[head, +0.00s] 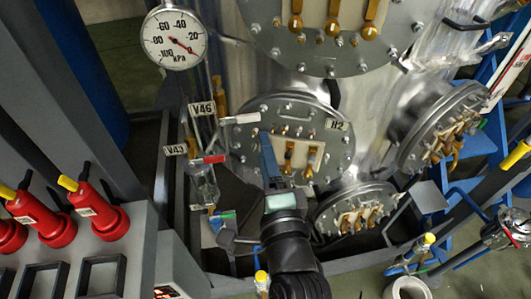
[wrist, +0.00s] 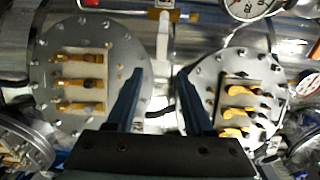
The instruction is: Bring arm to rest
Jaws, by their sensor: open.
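My gripper (head: 267,145) reaches up from the bottom middle of the head view, in front of a round bolted flange (head: 325,158) labelled H2. In the wrist view my gripper (wrist: 158,78) shows two blue fingers standing apart with nothing between them. The fingers point toward the metal vessel, between two round flanges, a left one (wrist: 90,80) and a right one (wrist: 235,65). From these views I cannot tell how far the fingertips are from the metal.
A pressure gauge (head: 174,38) is at the upper left. Valves V46 (head: 240,119) and V43 (head: 207,160) are left of my gripper. Red plugs (head: 98,210) sit on a grey panel at the left. Blue framework and a side flange (head: 440,130) are at the right.

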